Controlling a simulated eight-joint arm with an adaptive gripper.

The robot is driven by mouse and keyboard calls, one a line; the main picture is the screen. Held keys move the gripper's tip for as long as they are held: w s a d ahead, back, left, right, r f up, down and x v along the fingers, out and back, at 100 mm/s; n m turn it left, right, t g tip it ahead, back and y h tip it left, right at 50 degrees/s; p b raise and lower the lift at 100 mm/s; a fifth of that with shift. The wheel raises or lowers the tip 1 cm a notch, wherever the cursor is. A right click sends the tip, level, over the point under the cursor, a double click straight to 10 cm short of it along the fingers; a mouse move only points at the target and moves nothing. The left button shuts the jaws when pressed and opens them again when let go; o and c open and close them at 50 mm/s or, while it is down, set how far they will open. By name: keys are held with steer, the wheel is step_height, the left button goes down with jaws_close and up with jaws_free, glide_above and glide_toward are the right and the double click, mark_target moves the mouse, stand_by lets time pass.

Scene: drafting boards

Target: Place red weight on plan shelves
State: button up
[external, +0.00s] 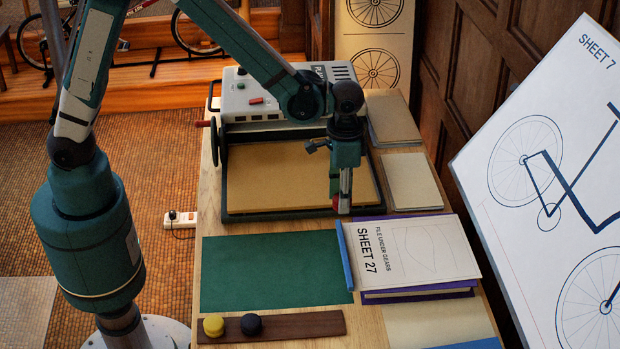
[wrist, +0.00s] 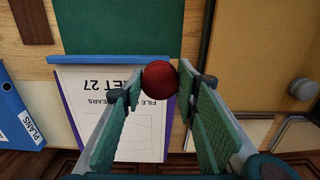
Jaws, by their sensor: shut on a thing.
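The red weight (wrist: 160,78) is a round dark red knob held between the fingertips in the wrist view. My gripper (wrist: 162,88) is shut on it. In the external view my gripper (external: 344,198) hangs above the near right part of the drafting bed, behind the SHEET 27 paper, and a little red shows at its tip. A blue holder marked PLANS (wrist: 18,112) stands at the left edge of the wrist view. Only a blue edge (external: 470,344) shows at the bottom of the external view. The weight's underside is hidden.
SHEET 27 (external: 415,250) lies on a purple folder with a blue bar (external: 345,255) along its left edge. A green mat (external: 270,272) is clear. Yellow (external: 213,326) and black (external: 251,324) weights sit on a brown strip. A tilted SHEET 7 board (external: 550,180) stands right.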

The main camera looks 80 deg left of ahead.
steer(key=s+d+f+b, duration=0.1)
steer(key=s+d, duration=0.3)
steer(key=s, duration=0.5)
steer(key=s+d+f+b, duration=0.1)
steer(key=s+d, duration=0.4)
steer(key=s, duration=0.5)
steer(key=shift+b, duration=0.45)
steer(key=shift+d+f, duration=0.1)
steer(key=b, duration=0.1)
glide_above(274, 268)
steer(key=shift+f, duration=2.8)
steer(key=shift+f+b, duration=0.75)
steer(key=shift+f, duration=1.35)
steer(key=shift+f, duration=0.2)
